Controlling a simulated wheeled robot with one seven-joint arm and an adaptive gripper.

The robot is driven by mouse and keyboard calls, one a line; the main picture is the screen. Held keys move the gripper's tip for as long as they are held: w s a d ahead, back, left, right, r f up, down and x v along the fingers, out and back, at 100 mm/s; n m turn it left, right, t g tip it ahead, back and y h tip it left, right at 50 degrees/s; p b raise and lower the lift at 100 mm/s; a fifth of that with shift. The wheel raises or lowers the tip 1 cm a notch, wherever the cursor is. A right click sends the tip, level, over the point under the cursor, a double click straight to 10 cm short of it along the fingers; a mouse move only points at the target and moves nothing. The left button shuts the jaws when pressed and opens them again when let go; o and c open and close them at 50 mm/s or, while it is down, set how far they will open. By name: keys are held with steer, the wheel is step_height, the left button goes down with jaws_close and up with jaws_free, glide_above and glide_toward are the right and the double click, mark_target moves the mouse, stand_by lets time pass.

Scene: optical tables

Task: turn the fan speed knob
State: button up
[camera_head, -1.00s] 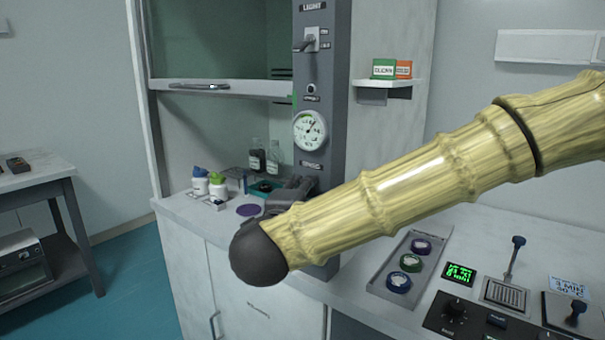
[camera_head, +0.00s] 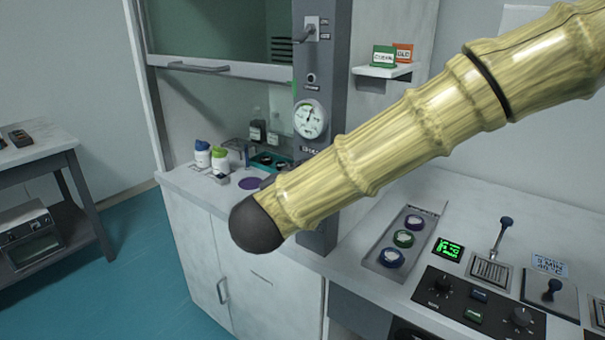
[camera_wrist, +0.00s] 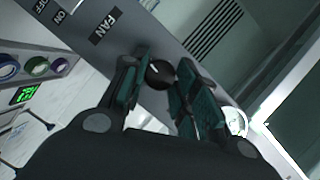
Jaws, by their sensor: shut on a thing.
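The fan speed knob (camera_wrist: 159,74) is a small round black knob with a pale mark, on a grey panel (camera_wrist: 75,12) beside the FAN label. My gripper (camera_wrist: 161,70) has its dark green finger pads on either side of the knob, shut on it in the wrist view. In the head view my arm hides the gripper and this knob; the same grey column (camera_head: 338,75) shows above the arm.
A round gauge (camera_head: 309,119) sits on the column. Bottles (camera_head: 219,159) stand on the fume hood bench. A tray of coloured rings (camera_head: 402,240) and a control box (camera_head: 480,305) lie on the right counter.

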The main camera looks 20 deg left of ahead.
steer(key=o, duration=1)
steer(key=shift+s, duration=0.1)
steer(key=s+r, duration=0.2)
steer(key=s, duration=0.9)
steer(key=shift+s, duration=0.35)
